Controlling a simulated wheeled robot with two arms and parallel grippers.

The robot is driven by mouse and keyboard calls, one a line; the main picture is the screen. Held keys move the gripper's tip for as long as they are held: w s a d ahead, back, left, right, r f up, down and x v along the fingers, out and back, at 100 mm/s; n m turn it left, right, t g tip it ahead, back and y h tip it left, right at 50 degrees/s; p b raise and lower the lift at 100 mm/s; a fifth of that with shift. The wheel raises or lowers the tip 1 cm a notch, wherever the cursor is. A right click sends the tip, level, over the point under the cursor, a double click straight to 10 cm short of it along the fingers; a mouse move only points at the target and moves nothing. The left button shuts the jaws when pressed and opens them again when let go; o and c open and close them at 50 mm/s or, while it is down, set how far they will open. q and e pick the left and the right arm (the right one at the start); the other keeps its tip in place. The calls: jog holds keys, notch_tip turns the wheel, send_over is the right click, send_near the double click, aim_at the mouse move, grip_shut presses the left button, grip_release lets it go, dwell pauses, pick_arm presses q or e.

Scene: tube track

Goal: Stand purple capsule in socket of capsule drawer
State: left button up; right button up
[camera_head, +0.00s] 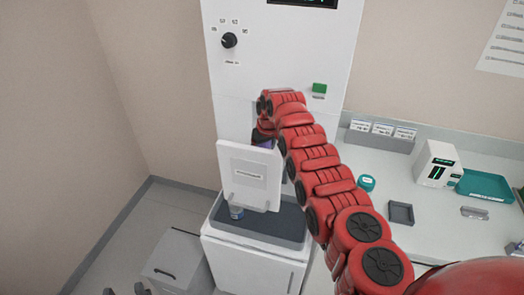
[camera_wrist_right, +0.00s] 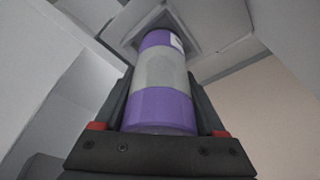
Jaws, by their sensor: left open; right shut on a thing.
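The purple capsule (camera_wrist_right: 160,108) has a wide grey band and a small white label. It fills the space between the fingers of my right gripper (camera_wrist_right: 165,95), which is shut on it. Its far end lies in front of or at a grey square-edged recess (camera_wrist_right: 190,38); I cannot tell whether it is inside. In the head view a bit of purple capsule (camera_head: 263,143) shows behind the white labelled front of the capsule drawer (camera_head: 250,192). The drawer's inside and socket are hidden by this front and my right arm. My left gripper (camera_head: 125,291) is open and empty at the bottom left edge.
The white cabinet has a black knob (camera_head: 229,40) and a green button (camera_head: 319,88). A dark tray surface (camera_head: 268,221) lies below the drawer. A grey box (camera_head: 178,260) stands at lower left. The right counter holds a teal-topped jar (camera_head: 366,183), a small dark tray (camera_head: 400,213) and a teal tray (camera_head: 486,185).

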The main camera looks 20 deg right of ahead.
jog(key=shift+f+b, duration=0.3)
jog(key=shift+f, duration=0.25)
jog(key=o, duration=1.5)
jog(key=shift+r, duration=0.1)
jog(key=shift+s+r+b, duration=0.1)
jog(key=shift+r+b, duration=0.15)
jog(key=shift+b, duration=0.15)
jog(key=a+b+v, duration=0.1)
jog(key=b+v, duration=0.5)
jog(key=v, duration=1)
jog(key=shift+d+r+b, duration=0.3)
jog(key=shift+d+r, duration=0.05)
jog(key=shift+d, duration=0.15)
jog(key=shift+s, duration=0.15)
